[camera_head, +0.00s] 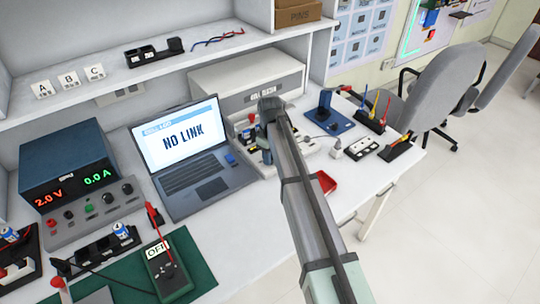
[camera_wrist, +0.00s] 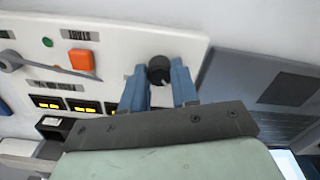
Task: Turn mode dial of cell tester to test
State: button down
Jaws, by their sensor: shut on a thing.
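The cell tester's pale front panel (camera_wrist: 120,48) fills the upper left of the wrist view. Its black round mode dial (camera_wrist: 159,68) sits near the panel's right end, with a pale pointer mark. My gripper (camera_wrist: 158,82) has its two blue fingers on either side of the dial and is shut on it. The dial's position labels are not readable. An orange square button (camera_wrist: 82,60), a green light (camera_wrist: 47,42) and small yellow displays (camera_wrist: 80,105) are on the panel. In the head view my arm and gripper hide the dial.
A power supply (camera_head: 68,170) and a multimeter (camera_head: 165,274) marked OFF are further left. A red tray (camera_head: 326,182), a blue stand (camera_head: 327,117) and tool holders are right of my arm.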

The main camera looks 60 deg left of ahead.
jog(key=m, duration=0.4)
jog(key=shift+m, duration=2.4)
jog(key=c, duration=0.8)
grip_release()
jog(key=shift+c, duration=0.2)
jog(key=shift+r, duration=0.1)
notch_tip(320, 180, up, 14)
jog(key=shift+f, duration=0.2)
